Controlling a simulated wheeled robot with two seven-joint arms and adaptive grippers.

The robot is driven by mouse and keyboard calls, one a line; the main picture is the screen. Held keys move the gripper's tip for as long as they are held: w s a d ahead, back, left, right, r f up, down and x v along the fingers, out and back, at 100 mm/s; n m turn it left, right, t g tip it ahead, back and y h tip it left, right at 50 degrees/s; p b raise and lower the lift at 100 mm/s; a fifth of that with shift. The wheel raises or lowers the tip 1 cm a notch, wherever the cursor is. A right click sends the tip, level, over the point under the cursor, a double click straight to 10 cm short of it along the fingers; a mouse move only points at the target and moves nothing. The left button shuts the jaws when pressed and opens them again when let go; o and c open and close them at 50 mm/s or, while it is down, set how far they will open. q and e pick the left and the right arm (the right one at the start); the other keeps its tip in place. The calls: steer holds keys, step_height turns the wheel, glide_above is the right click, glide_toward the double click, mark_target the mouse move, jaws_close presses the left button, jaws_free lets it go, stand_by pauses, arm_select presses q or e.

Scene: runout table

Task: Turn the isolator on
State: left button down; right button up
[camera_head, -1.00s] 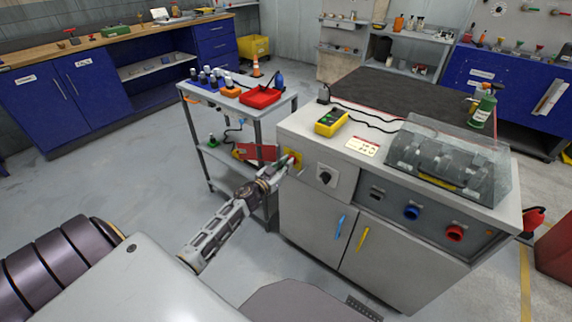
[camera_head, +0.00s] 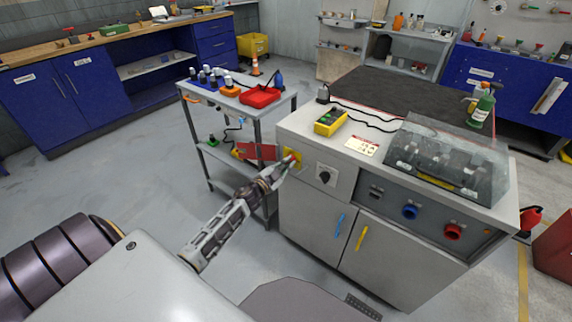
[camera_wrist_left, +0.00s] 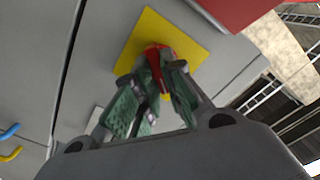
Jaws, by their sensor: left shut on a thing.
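The isolator is a red handle (camera_wrist_left: 160,62) on a square yellow plate (camera_wrist_left: 183,38), on the front of the grey cabinet (camera_head: 308,217). In the head view its yellow plate (camera_head: 293,154) shows at the cabinet's upper left corner, with a bit of red at the fingertips. My left gripper (camera_head: 282,168) reaches it from the lower left. In the left wrist view the green-padded fingers (camera_wrist_left: 156,92) are shut on the red handle, one on each side. The fingers hide part of the handle, so its exact angle is hard to read. My right gripper is not in view.
A black rotary switch (camera_head: 324,177) sits right of the isolator. A trolley (camera_head: 259,113) with a red tray (camera_head: 260,96) is behind my left arm. A clear guard (camera_head: 448,160) covers the machine on top.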

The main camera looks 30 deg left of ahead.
arm_select(q)
steer(key=shift+m, duration=1.1)
steer(key=m, duration=0.3)
steer(key=shift+d+f+b, duration=0.1)
steer(key=shift+b, duration=0.2)
steer(key=m+b, duration=0.1)
steer(key=m, duration=0.4)
steer(key=shift+f, duration=0.1)
steer(key=c, duration=1.5)
jaws_free()
steer(key=shift+d, duration=0.1)
steer(key=s+a, duration=0.1)
steer(key=s, duration=1.1)
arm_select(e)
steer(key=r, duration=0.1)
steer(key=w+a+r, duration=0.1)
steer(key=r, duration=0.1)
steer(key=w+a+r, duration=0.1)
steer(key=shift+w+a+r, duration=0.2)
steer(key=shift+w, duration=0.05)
